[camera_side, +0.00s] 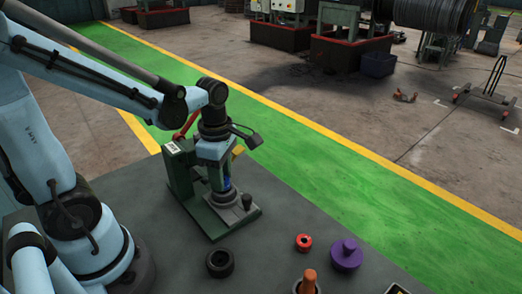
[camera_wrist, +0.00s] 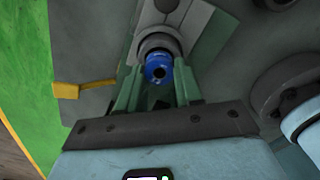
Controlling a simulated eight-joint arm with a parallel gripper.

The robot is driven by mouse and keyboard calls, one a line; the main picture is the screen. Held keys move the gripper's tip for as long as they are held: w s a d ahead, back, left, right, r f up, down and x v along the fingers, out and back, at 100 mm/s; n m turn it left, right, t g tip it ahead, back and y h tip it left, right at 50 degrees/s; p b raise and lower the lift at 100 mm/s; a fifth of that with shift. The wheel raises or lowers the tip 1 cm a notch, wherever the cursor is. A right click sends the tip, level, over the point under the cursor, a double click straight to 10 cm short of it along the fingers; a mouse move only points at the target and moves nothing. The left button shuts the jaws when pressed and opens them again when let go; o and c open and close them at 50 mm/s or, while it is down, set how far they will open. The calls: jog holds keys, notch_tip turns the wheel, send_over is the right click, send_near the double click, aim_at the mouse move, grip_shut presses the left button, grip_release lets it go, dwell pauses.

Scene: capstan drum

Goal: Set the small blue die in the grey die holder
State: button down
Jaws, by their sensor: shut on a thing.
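The small blue die (camera_wrist: 158,72) is round with a dark hole in its middle. It sits between the green fingers of my gripper (camera_wrist: 158,80), which is shut on it. The grey die holder (camera_wrist: 155,42) is a round ring right behind the die in the wrist view. In the side view the die (camera_side: 226,182) is a small blue patch under my gripper (camera_side: 224,180), just above the grey holder (camera_side: 224,196). The fingers partly cover both. I cannot tell whether the die touches the holder or is inside it.
The holder stands on a green bench fixture (camera_side: 180,178) with a dark knob (camera_side: 247,202) at its right.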

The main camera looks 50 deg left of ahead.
jog(key=shift+f, duration=0.6)
jog(key=c, duration=0.8)
grip_release()
jog(key=shift+o, duration=0.2)
jog(key=shift+r, duration=0.15)
notch_tip(320, 180, up, 13)
jog(key=m+t, duration=0.7)
jog(key=m, duration=1.8)
send_over(227, 181)
jog(key=d, duration=0.2)
jog(key=f, duration=0.4)
jog(key=shift+w+a+f, duration=0.1)
jog(key=shift+w+f, duration=0.2)
jog(key=shift+f, duration=0.1)
